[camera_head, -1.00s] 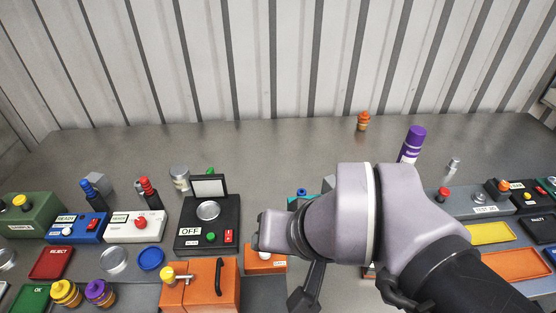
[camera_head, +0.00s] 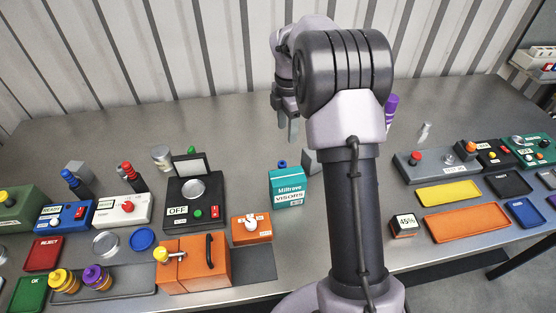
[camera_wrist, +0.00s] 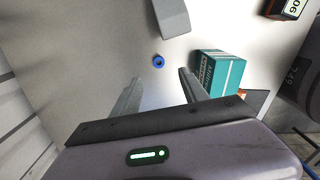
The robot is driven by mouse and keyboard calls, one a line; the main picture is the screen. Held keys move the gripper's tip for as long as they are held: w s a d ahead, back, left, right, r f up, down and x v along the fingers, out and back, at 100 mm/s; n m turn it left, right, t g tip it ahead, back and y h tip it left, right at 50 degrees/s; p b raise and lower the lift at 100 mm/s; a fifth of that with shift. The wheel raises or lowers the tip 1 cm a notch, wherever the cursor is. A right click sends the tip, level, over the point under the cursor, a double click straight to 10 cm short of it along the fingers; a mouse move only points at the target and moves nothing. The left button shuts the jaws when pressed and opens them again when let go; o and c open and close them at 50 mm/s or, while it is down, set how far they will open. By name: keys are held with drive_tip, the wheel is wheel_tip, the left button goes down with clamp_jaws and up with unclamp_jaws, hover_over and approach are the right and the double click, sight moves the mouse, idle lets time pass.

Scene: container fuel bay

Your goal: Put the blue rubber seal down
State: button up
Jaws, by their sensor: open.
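The blue rubber seal (camera_wrist: 158,61) is a small ring with a dark hole, lying on the bare grey table. In the head view it shows as a small blue spot (camera_head: 282,164) just behind the teal visors box (camera_head: 286,188). My gripper (camera_head: 287,128) is raised above the table behind that box, pointing down. In the wrist view the fingers of my gripper (camera_wrist: 160,78) are apart and empty. The seal shows beyond the fingertips, in line with the gap between them, and nothing touches it.
A grey block (camera_wrist: 172,17) stands near the seal, and the teal box (camera_wrist: 219,73) is on its other side. A purple can (camera_head: 391,107) stands behind my arm. A black OFF device (camera_head: 194,203) is to the left. The table behind is largely clear.

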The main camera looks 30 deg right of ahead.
drive_tip(key=b, duration=0.3)
hover_over(283, 163)
drive_tip(key=f, duration=0.8)
drive_tip(key=shift+s+d+f, duration=0.2)
drive_tip(key=shift+d+f, duration=0.15)
drive_tip(key=shift+f, duration=0.05)
drive_tip(key=f+b, duration=0.1)
drive_tip(key=f, duration=0.1)
drive_tip(key=f+b, duration=0.1)
drive_tip(key=a+f+b, duration=0.1)
drive_tip(key=f, duration=0.1)
drive_tip(key=shift+w+f, duration=0.25)
drive_tip(key=shift+f, duration=0.1)
drive_tip(key=shift+d+r, duration=0.1)
drive_tip(key=shift+r, duration=0.1)
drive_tip(key=shift+c, duration=0.2)
clamp_jaws()
